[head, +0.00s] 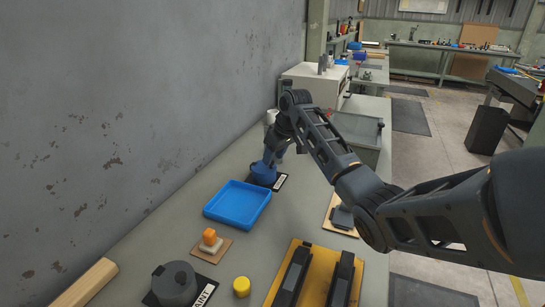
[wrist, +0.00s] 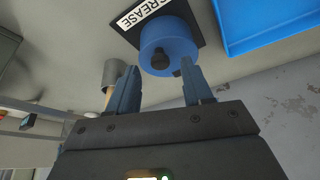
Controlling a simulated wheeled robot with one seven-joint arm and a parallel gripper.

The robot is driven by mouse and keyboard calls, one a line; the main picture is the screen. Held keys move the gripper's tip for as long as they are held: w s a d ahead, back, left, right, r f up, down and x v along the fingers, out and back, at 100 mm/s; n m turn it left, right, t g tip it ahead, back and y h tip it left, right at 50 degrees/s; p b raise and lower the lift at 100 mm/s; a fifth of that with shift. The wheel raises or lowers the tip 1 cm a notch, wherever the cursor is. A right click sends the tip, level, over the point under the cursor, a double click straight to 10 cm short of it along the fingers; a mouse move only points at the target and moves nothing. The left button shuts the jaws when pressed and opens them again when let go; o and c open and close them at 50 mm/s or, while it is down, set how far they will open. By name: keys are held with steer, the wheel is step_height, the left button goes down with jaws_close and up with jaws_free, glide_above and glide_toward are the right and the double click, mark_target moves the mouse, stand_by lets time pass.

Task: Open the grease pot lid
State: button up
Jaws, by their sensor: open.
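The grease pot (head: 263,175) is a blue round pot on a dark pad with a white label, on the bench beside the blue tray. In the wrist view the pot (wrist: 168,35) shows from above with its blue lid on. A dark knob (wrist: 160,58) stands on the lid, and the label (wrist: 143,12) reads GREASE. My gripper (wrist: 159,77) is open and empty, its fingers pointing toward the lid and spread to either side of the knob's line. In the head view my gripper (head: 273,153) hangs just above the pot and partly hides it. Whether the fingers touch the lid cannot be told.
The blue tray (head: 238,204) lies in front of the pot. A grey cylinder with a wooden stick (wrist: 110,75) stands close by the fingers. A grey bin (head: 356,132) stands to the right. A dark paint pot (head: 174,283) and a yellow cap (head: 241,286) are nearer.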

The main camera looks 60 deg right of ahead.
steer(key=shift+x, duration=0.8)
steer(key=shift+c, duration=0.4)
jaws_close()
